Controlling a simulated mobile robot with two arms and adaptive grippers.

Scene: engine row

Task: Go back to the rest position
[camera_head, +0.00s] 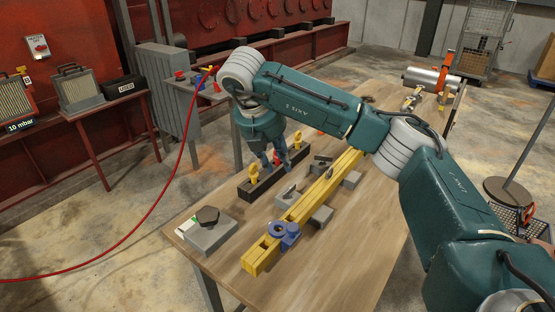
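My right arm comes in from the right and reaches across the wooden table (345,262). Its gripper (276,160) points down over a dark rack (263,184) on the table's far left side. The two fingers stand apart, with a small red piece (276,158) showing between them. I cannot tell whether they touch it. Yellow pieces (254,172) stand upright in the rack on either side of the gripper. My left gripper is not in view.
A long yellow beam (313,205) with a blue ring-shaped part (284,233) lies on grey blocks. A grey block with a dark hexagonal top (208,228) sits at the left corner. The near tabletop is clear.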

